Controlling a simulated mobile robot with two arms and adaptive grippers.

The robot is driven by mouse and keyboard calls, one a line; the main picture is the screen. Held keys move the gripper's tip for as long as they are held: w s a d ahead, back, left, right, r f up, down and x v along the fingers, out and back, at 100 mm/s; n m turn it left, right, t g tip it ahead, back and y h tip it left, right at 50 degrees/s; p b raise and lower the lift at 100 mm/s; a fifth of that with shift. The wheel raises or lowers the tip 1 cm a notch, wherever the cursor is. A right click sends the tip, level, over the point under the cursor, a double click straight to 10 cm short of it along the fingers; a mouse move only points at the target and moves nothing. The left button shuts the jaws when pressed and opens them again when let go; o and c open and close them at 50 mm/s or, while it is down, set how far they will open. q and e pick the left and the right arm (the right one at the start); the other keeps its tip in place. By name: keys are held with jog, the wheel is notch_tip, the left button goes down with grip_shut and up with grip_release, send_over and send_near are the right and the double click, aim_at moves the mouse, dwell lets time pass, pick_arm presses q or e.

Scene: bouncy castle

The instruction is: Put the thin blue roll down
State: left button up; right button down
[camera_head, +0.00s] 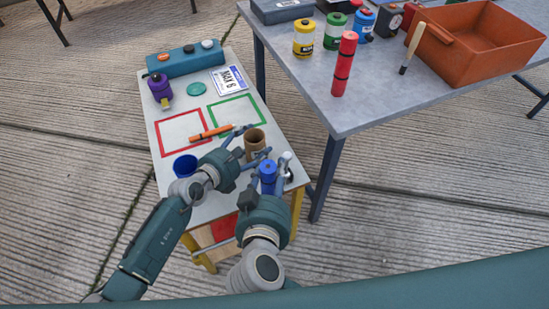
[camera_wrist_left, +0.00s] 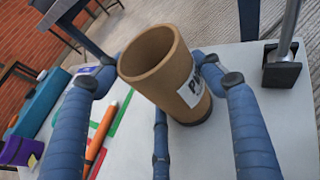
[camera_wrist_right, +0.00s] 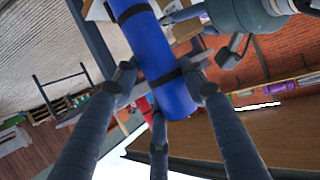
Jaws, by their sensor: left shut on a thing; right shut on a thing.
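The thin blue roll (camera_head: 268,178) with dark bands stands roughly upright in my right gripper (camera_head: 270,174), near the front right corner of the small white table (camera_head: 220,205). My left gripper (camera_head: 250,143) is shut around a brown cup (camera_head: 255,135) just behind the roll. In the left wrist view the cup (camera_wrist_left: 150,62) is open-topped with a partly hidden white label. I cannot tell whether roll or cup touches the table.
The small table carries a red frame (camera_head: 160,139), a green frame (camera_head: 211,115), an orange marker (camera_head: 208,132), a blue cup (camera_head: 185,168) and a purple item (camera_head: 160,88). The grey table (camera_head: 375,105) at right holds a red roll (camera_head: 344,65), several bottles and an orange bin (camera_head: 475,45).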

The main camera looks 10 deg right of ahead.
jog(key=s+a, duration=0.2)
jog(key=s, duration=0.9)
jog(key=w+d+r+n+y, duration=0.1)
jog(key=w+r, duration=0.5)
jog(key=w, duration=0.6)
jog(key=w+r+n+y, duration=0.1)
jog(key=w+r, duration=0.5)
jog(key=w, duration=0.6)
jog(key=w+a+f+n+y, duration=0.1)
jog(key=w+f+n+y, duration=0.1)
jog(key=f, duration=1.1)
jog(key=shift+w+a+y, duration=0.35)
jog(key=shift+w+y, duration=0.25)
jog(key=shift+w, duration=0.55)
jog(key=shift+f, duration=0.1)
